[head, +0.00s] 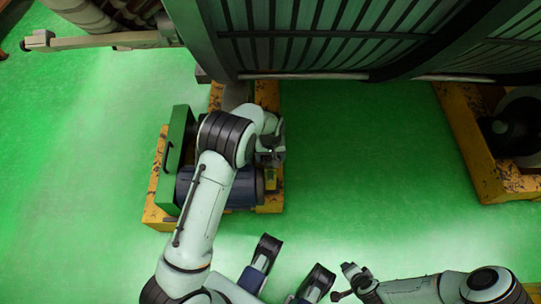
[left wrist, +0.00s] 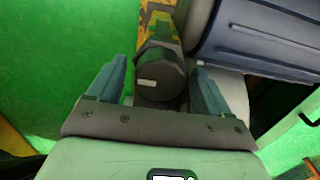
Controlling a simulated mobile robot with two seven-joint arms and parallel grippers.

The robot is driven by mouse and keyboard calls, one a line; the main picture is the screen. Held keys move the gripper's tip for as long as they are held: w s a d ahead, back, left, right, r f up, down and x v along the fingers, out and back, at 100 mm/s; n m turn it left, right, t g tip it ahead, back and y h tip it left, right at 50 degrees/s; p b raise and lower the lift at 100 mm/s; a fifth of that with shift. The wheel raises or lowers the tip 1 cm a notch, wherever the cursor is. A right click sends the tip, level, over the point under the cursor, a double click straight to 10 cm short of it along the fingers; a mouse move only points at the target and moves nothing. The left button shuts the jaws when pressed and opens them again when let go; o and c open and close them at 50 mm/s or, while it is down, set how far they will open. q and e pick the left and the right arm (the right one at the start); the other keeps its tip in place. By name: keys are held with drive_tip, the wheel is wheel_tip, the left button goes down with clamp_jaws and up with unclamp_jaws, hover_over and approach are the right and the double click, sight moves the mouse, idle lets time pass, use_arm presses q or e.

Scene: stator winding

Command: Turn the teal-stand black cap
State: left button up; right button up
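The black cap (left wrist: 160,75) shows in the left wrist view as a short dark cylinder with a small pale mark on its end, in front of a yellow worn part. My left gripper (left wrist: 158,85) is open, with one teal finger on each side of the cap. I cannot tell whether either finger touches it. In the head view my left gripper (head: 270,153) is over the right side of the yellow base (head: 268,205), and the cap is hard to make out there. My right gripper (head: 345,283) is low in the picture, away from the base, its opening unclear.
A dark blue ribbed motor body (head: 245,188) lies on the base beside a green upright panel (head: 177,155). A large dark ribbed machine (head: 330,40) spans the top. Another yellow base (head: 470,140) stands at right. Green floor between is clear.

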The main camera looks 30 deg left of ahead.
use_arm(q)
drive_tip(key=c, duration=1)
drive_tip(key=shift+o, duration=0.2)
drive_tip(key=shift+m, duration=0.4)
drive_tip(key=m, duration=0.4)
drive_tip(key=shift+m, duration=0.3)
drive_tip(key=m, duration=0.5)
drive_tip(key=shift+m, duration=0.3)
drive_tip(key=m, duration=1)
drive_tip(key=shift+m, duration=0.4)
